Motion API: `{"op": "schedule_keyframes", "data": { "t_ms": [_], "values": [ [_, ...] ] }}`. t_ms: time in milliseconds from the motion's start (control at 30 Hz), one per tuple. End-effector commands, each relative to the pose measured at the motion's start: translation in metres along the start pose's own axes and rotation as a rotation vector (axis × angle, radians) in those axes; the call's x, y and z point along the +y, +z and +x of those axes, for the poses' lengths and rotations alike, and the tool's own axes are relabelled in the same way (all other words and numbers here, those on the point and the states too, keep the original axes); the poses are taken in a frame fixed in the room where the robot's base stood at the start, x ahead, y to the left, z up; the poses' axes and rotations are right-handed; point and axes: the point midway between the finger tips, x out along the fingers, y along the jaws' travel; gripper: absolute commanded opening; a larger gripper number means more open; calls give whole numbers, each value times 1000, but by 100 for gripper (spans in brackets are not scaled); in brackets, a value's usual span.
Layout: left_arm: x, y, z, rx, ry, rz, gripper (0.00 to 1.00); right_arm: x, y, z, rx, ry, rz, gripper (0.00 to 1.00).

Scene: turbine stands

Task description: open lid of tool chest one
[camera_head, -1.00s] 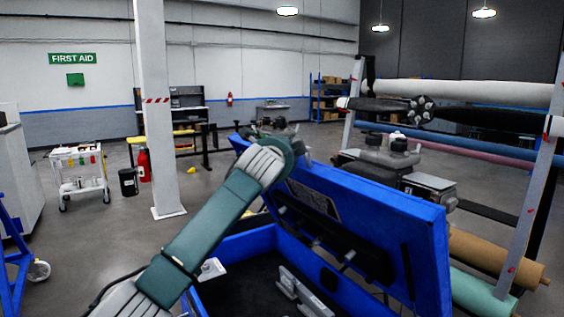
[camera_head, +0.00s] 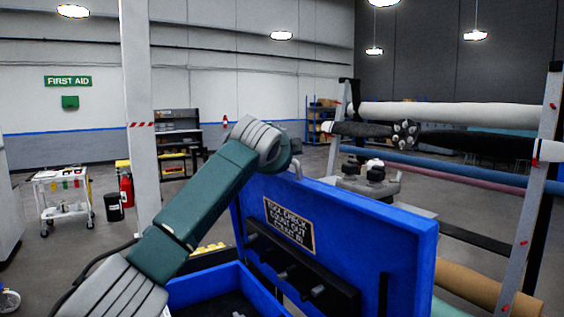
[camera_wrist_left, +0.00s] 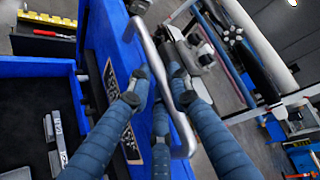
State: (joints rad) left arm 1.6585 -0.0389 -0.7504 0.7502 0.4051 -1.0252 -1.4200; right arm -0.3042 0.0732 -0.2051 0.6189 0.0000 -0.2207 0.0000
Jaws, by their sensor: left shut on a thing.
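The blue tool chest (camera_head: 240,268) stands low in front of me, with its dark inside showing. Its blue lid (camera_head: 408,225) is raised to near upright and carries a dark label plate (camera_head: 289,226) on its inner face. My left arm reaches from the lower left to the lid's top edge. In the left wrist view, my left gripper (camera_wrist_left: 160,88) has its blue fingers shut on the grey bar handle (camera_wrist_left: 147,45) along the lid's edge. In the head view the fingers are mostly hidden behind my wrist and the lid. My right gripper is not in view.
A rack with long rolls (camera_head: 450,115) stands behind the lid at right. A white column (camera_head: 140,90) and a white cart (camera_head: 62,200) stand at left. A grey tool (camera_wrist_left: 53,140) lies inside the chest. Open floor lies beyond the column.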

Motion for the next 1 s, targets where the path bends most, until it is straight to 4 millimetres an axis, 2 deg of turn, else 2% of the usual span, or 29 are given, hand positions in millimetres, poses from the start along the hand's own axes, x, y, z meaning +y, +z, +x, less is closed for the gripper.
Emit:
{"op": "schedule_keyframes", "data": {
  "t_ms": [200,233,267,733,867,1000],
  "values": [
    [-2,3,-1,-6,-5,4,0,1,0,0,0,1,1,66],
    [-2,3,-1,-6,-5,4,25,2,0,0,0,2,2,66],
    [-2,3,-1,-6,-5,4,28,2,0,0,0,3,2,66],
    [0,1,-3,-1,0,-1,28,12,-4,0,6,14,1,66],
    [0,1,-15,0,-2,0,28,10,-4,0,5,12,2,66],
    [-1,2,-38,-1,-5,0,28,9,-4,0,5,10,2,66]
  ]
}}
